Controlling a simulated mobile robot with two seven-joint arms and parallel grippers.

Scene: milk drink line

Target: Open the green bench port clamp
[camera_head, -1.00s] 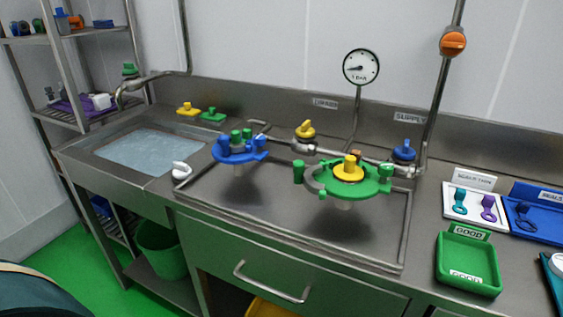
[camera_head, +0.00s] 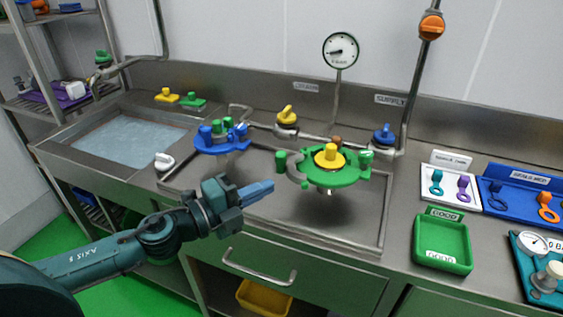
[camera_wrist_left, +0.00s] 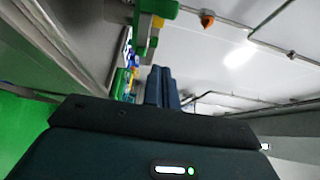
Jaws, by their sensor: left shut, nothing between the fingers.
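The green bench port clamp (camera_head: 336,179) is a green ring with end lugs around a port with a yellow knob (camera_head: 331,154), above the steel bench. A grey curved part shows at its left side beside a green lug (camera_head: 281,162). My left gripper (camera_head: 268,187) is shut and empty, in front and to the left of the clamp, apart from it. In the left wrist view the shut fingers (camera_wrist_left: 161,86) show, with a green piece (camera_wrist_left: 158,8) above them, probably part of the clamp. My right gripper is not in view.
A blue clamp (camera_head: 220,138) stands left of the green one. A yellow valve (camera_head: 287,116) and a blue valve (camera_head: 384,134) sit behind. A green tray (camera_head: 443,243) and a white tray (camera_head: 451,190) lie to the right. A sink (camera_head: 128,140) is at the left.

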